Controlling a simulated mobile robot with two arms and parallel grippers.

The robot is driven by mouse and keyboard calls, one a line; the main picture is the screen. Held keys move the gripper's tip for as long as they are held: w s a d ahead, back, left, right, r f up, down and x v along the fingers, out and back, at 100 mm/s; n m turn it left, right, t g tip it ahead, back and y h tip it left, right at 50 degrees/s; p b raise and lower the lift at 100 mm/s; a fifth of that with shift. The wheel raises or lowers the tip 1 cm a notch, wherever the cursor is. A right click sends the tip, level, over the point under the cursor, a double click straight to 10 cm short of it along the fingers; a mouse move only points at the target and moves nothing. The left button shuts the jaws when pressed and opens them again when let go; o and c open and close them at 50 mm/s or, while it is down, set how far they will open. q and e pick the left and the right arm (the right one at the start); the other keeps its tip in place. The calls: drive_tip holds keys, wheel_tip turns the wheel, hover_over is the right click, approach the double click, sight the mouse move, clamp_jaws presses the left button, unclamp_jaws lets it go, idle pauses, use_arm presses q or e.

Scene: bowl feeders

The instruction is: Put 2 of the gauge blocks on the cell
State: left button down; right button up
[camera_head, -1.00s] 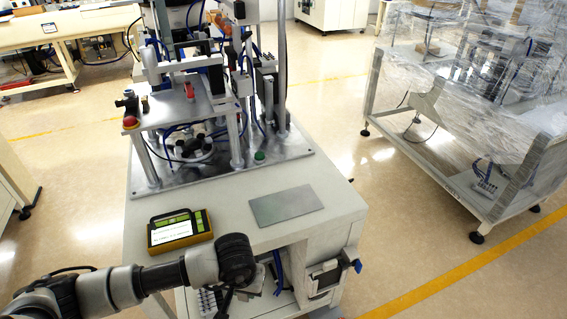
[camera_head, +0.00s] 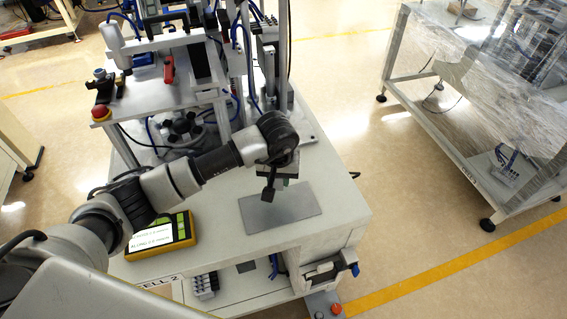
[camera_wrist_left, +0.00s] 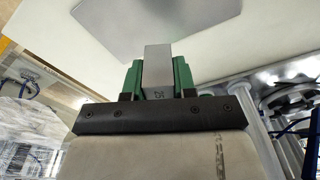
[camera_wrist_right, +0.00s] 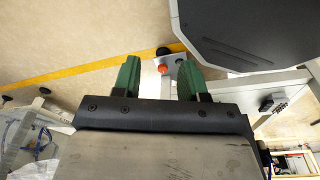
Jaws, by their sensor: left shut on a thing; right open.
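My left gripper (camera_head: 269,188) is above the grey plate on the white cell top (camera_head: 225,190), reaching in from the left. In the left wrist view its green fingers (camera_wrist_left: 157,78) are shut on a small grey gauge block (camera_wrist_left: 158,60) with dark marking on its face. The far end of the block points toward the plate; I cannot tell the gap beneath it. In the right wrist view my right gripper (camera_wrist_right: 158,80) is open, with nothing between its green fingers. It is not in the head view. I cannot make out other gauge blocks for certain.
The grey plate (camera_head: 300,203) lies bare on the cell top. A yellow-framed display (camera_head: 160,236) stands at its left. The metal fixture (camera_head: 175,90) with a red button (camera_head: 100,113) rises behind. A film-wrapped frame (camera_head: 470,110) stands right across open floor.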

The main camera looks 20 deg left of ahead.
sight(278, 201)
use_arm(q)
drive_tip(key=f+b, duration=0.1)
drive_tip(key=s+f+b, duration=0.1)
drive_tip(key=f, duration=0.1)
drive_tip(key=shift+s+f, duration=0.15)
wheel_tip(278, 201, down, 3)
drive_tip(key=shift+r+b, duration=0.15)
drive_tip(key=shift+b, duration=0.5)
use_arm(e)
drive_tip(key=s+f, duration=0.4)
drive_tip(key=s, duration=0.1)
drive_tip(key=shift+s+d+g, duration=0.15)
drive_tip(key=shift+d+g, duration=0.15)
use_arm(q)
drive_tip(key=shift+f, duration=0.25)
drive_tip(key=shift+f+b, duration=0.2)
drive_tip(key=shift+b, duration=0.2)
drive_tip(key=c, duration=0.8)
unclamp_jaws()
use_arm(e)
drive_tip(key=shift+w+a+f, duration=0.2)
drive_tip(key=shift+w, duration=0.1)
use_arm(q)
drive_tip(key=shift+r, duration=0.1)
